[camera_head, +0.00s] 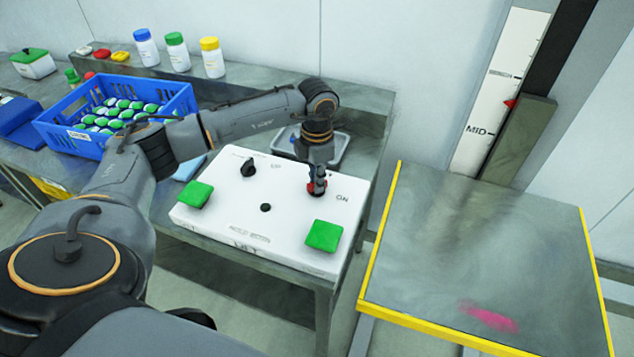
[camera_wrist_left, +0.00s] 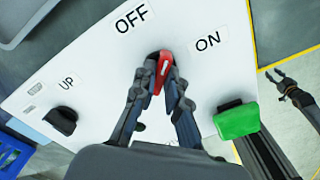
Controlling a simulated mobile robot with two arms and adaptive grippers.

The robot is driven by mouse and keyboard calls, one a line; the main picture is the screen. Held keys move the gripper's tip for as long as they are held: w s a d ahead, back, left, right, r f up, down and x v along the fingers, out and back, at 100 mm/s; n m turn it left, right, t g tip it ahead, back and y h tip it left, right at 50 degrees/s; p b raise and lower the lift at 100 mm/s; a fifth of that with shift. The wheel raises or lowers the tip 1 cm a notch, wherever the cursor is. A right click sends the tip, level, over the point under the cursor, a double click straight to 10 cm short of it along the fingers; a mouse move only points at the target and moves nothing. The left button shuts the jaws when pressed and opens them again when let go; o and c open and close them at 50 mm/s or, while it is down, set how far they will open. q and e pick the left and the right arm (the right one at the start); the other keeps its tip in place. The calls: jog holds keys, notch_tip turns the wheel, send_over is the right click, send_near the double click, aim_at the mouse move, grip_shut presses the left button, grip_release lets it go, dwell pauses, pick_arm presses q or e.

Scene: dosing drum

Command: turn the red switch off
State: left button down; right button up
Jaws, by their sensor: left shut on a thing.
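The red switch (camera_wrist_left: 162,72) sits on the white control panel (camera_head: 225,215), near the ON label (camera_wrist_left: 208,41) and the OFF label (camera_wrist_left: 131,17). My left gripper (camera_head: 318,188) reaches down onto it from above. In the left wrist view, its two fingers (camera_wrist_left: 160,85) are shut on the red switch from both sides. The switch's bar points up in that view, between the two labels. In the head view the gripper hides most of the switch. My right gripper (camera_wrist_left: 275,75) shows small at the right of the left wrist view, fingers apart and empty.
The panel also bears a black knob (camera_head: 249,168) and two green buttons, left (camera_head: 195,195) and right (camera_head: 324,235). A blue crate (camera_head: 70,145) of green-capped items stands left. A yellow-edged platform (camera_head: 480,250) lies right. Bottles (camera_head: 177,52) stand on the back shelf.

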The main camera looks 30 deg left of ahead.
pick_arm(q)
jog(key=n+b, duration=0.1)
jog(key=n, duration=0.3)
jog(key=shift+n, duration=0.4)
jog(key=shift+n+b, duration=0.55)
jog(key=shift+n, duration=1.65)
jog(key=shift+r, duration=0.1)
jog(key=c, duration=1.4)
grip_release()
jog(key=shift+o, duration=0.2)
notch_tip(320, 180, up, 12)
